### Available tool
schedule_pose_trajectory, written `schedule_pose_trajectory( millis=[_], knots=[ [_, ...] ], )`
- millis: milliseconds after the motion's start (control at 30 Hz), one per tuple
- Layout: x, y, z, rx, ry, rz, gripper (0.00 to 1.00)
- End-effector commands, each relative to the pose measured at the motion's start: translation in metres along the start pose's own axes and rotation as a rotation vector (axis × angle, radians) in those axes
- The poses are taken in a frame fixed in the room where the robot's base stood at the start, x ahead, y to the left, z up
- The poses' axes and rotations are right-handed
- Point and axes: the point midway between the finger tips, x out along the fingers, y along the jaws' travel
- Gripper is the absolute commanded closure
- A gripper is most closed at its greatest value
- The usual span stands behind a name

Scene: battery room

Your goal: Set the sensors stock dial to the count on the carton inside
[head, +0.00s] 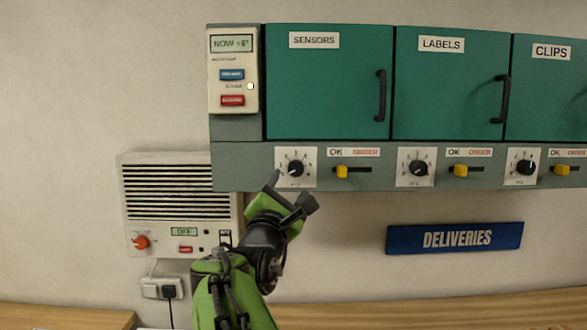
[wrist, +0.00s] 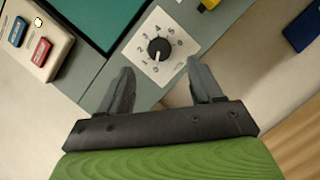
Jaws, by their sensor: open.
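The sensors stock dial (head: 296,168) is a black knob on a white numbered plate below the shut green SENSORS door (head: 335,85). It also shows in the wrist view (wrist: 158,48), where I cannot surely read its setting. My gripper (head: 291,188) is open and empty, just below the dial in the head view. In the wrist view its two fingers (wrist: 160,72) point toward the dial plate, one on each side of its lower part, not gripping the knob. The door has a black upright handle (head: 381,96) at its right. The carton is hidden behind the door.
A yellow OK/ORDER slider (head: 342,171) sits right of the dial. The LABELS (head: 440,85) and CLIPS (head: 548,90) doors are shut, with similar dials below. A control panel (head: 233,70) is left, a vented unit (head: 180,200) below it. A blue DELIVERIES sign (head: 455,238) hangs lower right.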

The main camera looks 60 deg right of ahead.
Motion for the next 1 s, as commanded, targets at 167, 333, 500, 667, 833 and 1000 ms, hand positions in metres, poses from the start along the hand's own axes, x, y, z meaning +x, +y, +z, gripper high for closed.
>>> schedule_pose_trajectory(
  millis=[167, 333, 500, 667, 833, 1000],
  knots=[
    [0.044, 0.001, 0.002, -0.005, -0.003, -0.003, 0.35],
    [0.068, 0.001, 0.001, -0.001, 0.000, -0.001, 0.35],
    [0.073, 0.000, -0.001, 0.001, 0.002, 0.001, 0.35],
    [0.072, 0.000, -0.001, 0.001, 0.003, 0.001, 0.38],
    [0.072, 0.000, -0.001, 0.001, 0.002, 0.000, 0.64],
    [0.072, 0.000, -0.001, 0.001, 0.002, 0.000, 0.90]
  ],
)
